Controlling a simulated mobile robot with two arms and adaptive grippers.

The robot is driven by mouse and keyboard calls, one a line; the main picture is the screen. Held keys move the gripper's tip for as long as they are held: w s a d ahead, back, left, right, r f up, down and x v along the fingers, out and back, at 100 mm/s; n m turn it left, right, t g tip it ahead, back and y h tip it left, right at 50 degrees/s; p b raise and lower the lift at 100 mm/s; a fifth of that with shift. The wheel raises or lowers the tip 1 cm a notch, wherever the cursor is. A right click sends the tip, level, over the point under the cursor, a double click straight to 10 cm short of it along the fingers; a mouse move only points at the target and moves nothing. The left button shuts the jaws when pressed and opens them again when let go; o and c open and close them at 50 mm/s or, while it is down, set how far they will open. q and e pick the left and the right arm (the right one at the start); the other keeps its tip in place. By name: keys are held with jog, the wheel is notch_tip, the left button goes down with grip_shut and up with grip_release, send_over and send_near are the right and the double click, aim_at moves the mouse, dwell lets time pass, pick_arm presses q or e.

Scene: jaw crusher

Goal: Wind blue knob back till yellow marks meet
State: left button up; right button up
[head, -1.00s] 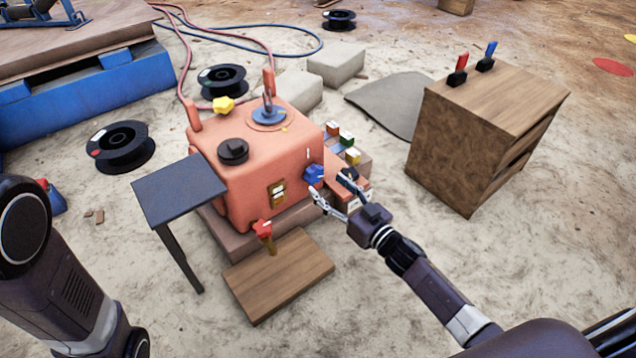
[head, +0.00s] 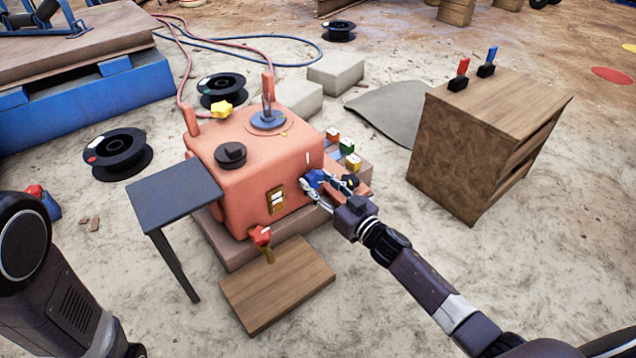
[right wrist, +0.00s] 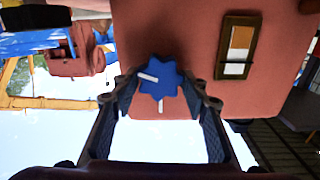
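The blue knob (head: 316,179) sits on the side of the orange machine box (head: 235,180). In the right wrist view the lobed blue knob (right wrist: 160,85) carries a pale mark (right wrist: 148,77) pointing left. A second pale mark (right wrist: 160,105) is on the housing just below the knob in that view, so the two marks are at an angle, not in line. My right gripper (right wrist: 160,92) is open, with one finger on each side of the knob; firm contact is not visible. It also shows at the knob in the head view (head: 326,188). My left gripper is out of view.
A red-handled part (head: 261,237) and a yellow knob (head: 222,108) are also on the box. Coloured switches (head: 345,147) stand close behind the right gripper. A dark side table (head: 175,192) is left, a wooden cabinet (head: 470,150) right.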

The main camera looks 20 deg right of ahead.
jog(key=shift+c, duration=1.3)
